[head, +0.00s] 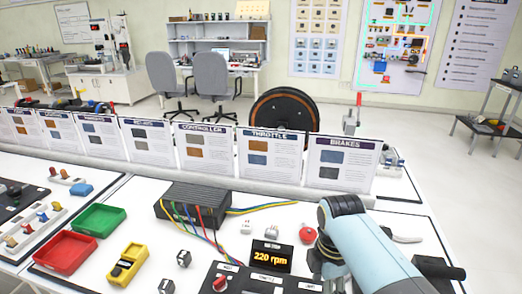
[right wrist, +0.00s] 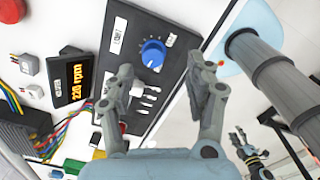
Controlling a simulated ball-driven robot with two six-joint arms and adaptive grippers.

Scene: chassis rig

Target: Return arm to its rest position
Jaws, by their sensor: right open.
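My right arm (head: 370,250) reaches in over the right part of the bench in the head view, and its gripper is hidden there. In the right wrist view my right gripper (right wrist: 165,85) is open, with its two grey fingers apart and nothing between them. It is over or near the edge of a dark control panel with a blue knob (right wrist: 153,53). Another dark gripper, seemingly my left one (right wrist: 247,146), shows small at the lower right of that view, past the bench edge. Its jaws are too small to judge.
A black controller box (head: 195,205) with coloured wires, a 220 rpm display (head: 271,256), a red button (head: 307,235) and a yellow meter (head: 128,263) are on the bench. Red (head: 66,253) and green (head: 97,220) trays are at left. Upright cards (head: 265,155) line the back.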

